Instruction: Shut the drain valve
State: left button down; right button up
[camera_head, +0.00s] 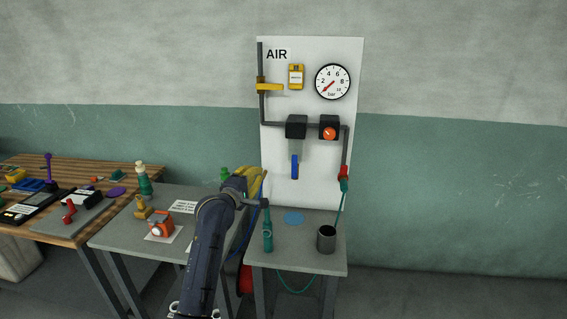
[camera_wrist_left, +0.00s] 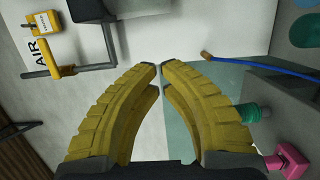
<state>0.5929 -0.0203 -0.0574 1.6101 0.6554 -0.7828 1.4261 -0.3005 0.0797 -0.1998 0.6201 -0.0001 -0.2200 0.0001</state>
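A wall panel (camera_head: 315,190) marked AIR carries a grey pipe with black units. A blue upright part (camera_head: 295,167) hangs under the left black unit (camera_head: 296,127); no label shows whether it is the drain valve. A yellow lever (camera_head: 270,87) sits sideways on the pipe at upper left and also shows in the left wrist view (camera_wrist_left: 85,69). My left gripper (camera_head: 258,178) is in front of the panel's lower left edge, apart from the blue part. In the wrist view its yellow fingertips (camera_wrist_left: 159,68) nearly meet with nothing between them. My right gripper is not in view.
A gauge (camera_head: 332,82) and an orange-red knob (camera_head: 330,133) are on the panel. A thin blue line (camera_wrist_left: 265,68) crosses the wrist view. Cluttered tables stand at left.

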aim_at(294, 167)
pick_arm(q)
jog(key=shift+s+d+r, duration=0.1)
jog(key=shift+d+r, duration=0.05)
jog(key=shift+d, duration=0.4)
jog(key=w+d, duration=0.7)
jog(key=w, duration=0.2)
jog(key=shift+d, duration=0.2)
dwell(0.4)
jog(key=shift+a, duration=0.1)
